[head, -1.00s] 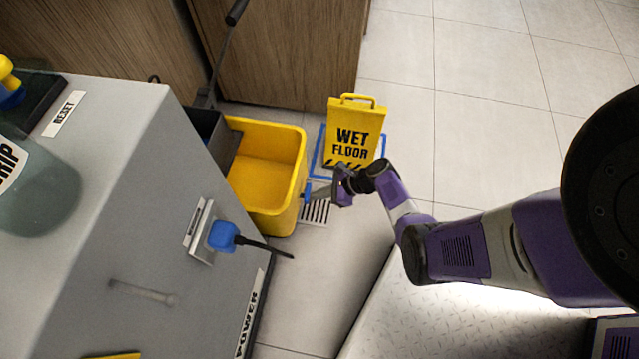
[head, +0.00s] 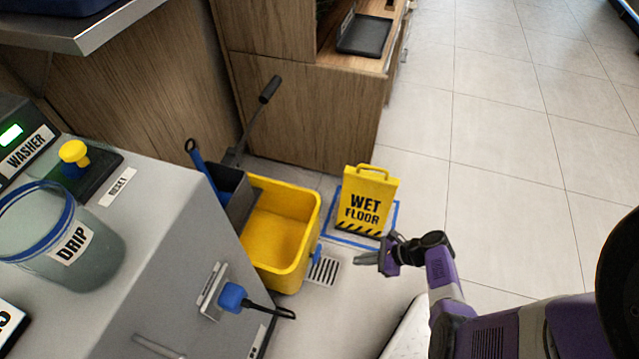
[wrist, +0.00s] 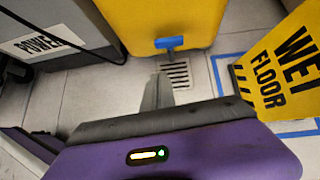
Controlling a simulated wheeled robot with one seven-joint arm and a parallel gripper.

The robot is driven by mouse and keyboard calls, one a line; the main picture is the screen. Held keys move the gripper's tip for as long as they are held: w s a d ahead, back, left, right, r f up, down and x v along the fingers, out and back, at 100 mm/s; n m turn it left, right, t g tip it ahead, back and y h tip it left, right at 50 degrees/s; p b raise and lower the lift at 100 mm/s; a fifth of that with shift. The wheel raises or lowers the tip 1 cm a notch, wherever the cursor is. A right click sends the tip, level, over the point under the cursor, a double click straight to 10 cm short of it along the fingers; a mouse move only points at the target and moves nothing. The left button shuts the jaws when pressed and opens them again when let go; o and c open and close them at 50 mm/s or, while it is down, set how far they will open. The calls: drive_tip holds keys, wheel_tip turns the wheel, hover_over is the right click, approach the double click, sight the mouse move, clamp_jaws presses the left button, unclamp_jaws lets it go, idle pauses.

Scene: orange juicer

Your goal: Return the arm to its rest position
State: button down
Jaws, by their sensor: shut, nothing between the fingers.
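My gripper (head: 368,258) is shut and empty. It hangs in the air in front of the wet floor sign and to the right of the yellow mop bucket (head: 282,232). In the wrist view its closed fingers (wrist: 157,92) point toward the floor drain and the bucket's blue tap (wrist: 169,43). My purple and grey arm stretches in from the lower right of the head view, bent at the elbow. Nothing touches the fingers.
A yellow wet floor sign (head: 366,204) stands in a blue floor outline beyond my gripper. A floor drain (head: 323,270) lies beside the bucket. The grey washer cabinet (head: 170,240) with a blue plug (head: 232,297) fills the left. Tiled floor (head: 510,150) at right is clear.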

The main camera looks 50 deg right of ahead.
drive_tip(key=s+d+r+n+g+h, duration=0.1)
drive_tip(key=d+r+n+h, duration=0.1)
drive_tip(key=d+n+h, duration=0.3)
drive_tip(key=s+d+r+n+g+h, duration=0.1)
drive_tip(key=s+d+r+n+h, duration=0.2)
drive_tip(key=d, duration=0.4)
drive_tip(key=a+r+n+t+h, duration=0.1)
drive_tip(key=a+r+n+t, duration=0.3)
drive_tip(key=a+r+n, duration=0.7)
drive_tip(key=a+r+n+t+h, duration=0.25)
drive_tip(key=a+r+n, duration=0.35)
drive_tip(key=r, duration=0.9)
drive_tip(key=s+a+r+n+t+y+p, duration=0.1)
drive_tip(key=s+a+r+n+y, duration=0.25)
drive_tip(key=a+r, duration=0.35)
drive_tip(key=s+a+r+n+t+y, duration=0.1)
drive_tip(key=s+a+r+n+y, duration=0.3)
drive_tip(key=a, duration=0.4)
wheel_tip(320, 180, up, 24)
drive_tip(key=m+p, duration=0.1)
drive_tip(key=p, duration=2.2)
drive_tip(key=shift+w+m+p, duration=0.3)
drive_tip(key=shift+w+m, duration=0.05)
drive_tip(key=shift+w, duration=0.05)
